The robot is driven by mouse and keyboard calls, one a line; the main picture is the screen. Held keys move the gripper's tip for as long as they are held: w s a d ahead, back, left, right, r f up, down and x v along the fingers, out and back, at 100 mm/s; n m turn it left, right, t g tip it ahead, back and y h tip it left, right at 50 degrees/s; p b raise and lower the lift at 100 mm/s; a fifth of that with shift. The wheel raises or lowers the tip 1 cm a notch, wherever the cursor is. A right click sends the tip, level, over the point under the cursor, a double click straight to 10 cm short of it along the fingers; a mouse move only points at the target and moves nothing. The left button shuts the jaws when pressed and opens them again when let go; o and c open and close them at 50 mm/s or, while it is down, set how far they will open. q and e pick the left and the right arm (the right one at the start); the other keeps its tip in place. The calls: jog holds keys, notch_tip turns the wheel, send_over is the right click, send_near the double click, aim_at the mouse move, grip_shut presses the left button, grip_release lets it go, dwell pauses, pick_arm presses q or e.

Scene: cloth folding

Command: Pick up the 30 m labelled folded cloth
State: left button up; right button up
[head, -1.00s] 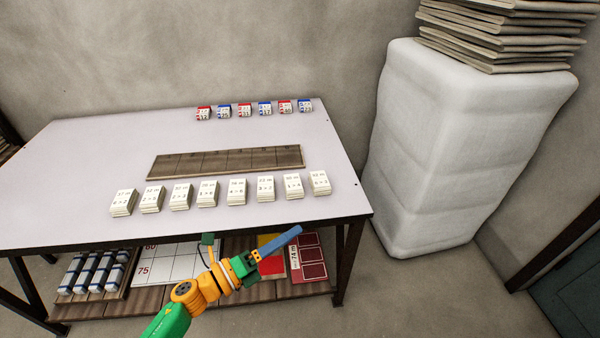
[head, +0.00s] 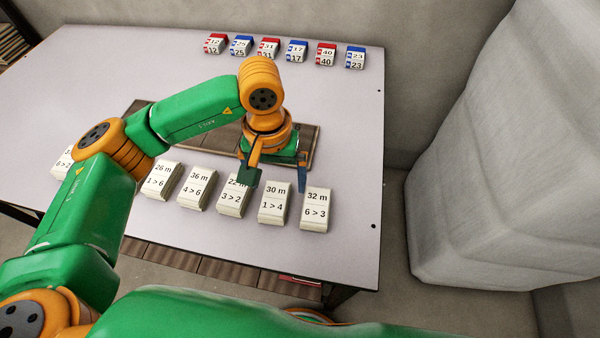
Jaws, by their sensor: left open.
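The folded cloth labelled 30 m, 1 > 4 (head: 275,205) is a small white stack in the front row on the table. It stands between the 22 m cloth (head: 234,197) on its left and the 32 m cloth (head: 316,211) on its right. My left gripper (head: 277,178) is open and empty, pointing down over the table. Its two fingers are spread to either side of the 30 m cloth's far end. I cannot tell whether they touch it. The finger on the left partly covers the 22 m cloth's label. My right gripper is not in view.
The 36 m cloth (head: 197,188) and 26 m cloth (head: 160,181) stand further left. A brown wooden board (head: 308,143) lies behind the row. Red and blue labelled stacks (head: 269,48) line the table's back (head: 350,110). A large white wrapped block (head: 490,170) stands right.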

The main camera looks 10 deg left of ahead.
aim_at(275, 197)
pick_arm(q)
jog(key=shift+w+a+f, duration=0.1)
jog(key=shift+w+a, duration=0.1)
jog(key=shift+a, duration=0.05)
jog(key=f, duration=0.1)
jog(key=s+f+p, duration=0.1)
jog(key=f, duration=0.1)
jog(key=shift+s+a+f+p, duration=0.15)
jog(key=shift+a+f+p, duration=0.15)
jog(key=shift+a+f, duration=0.1)
notch_tip(275, 197, down, 3)
jog(key=shift+d+r, duration=0.1)
jog(key=shift+d, duration=0.05)
jog(key=shift+w+r, duration=0.1)
jog(key=shift+w, duration=0.1)
jog(key=c, duration=1.4)
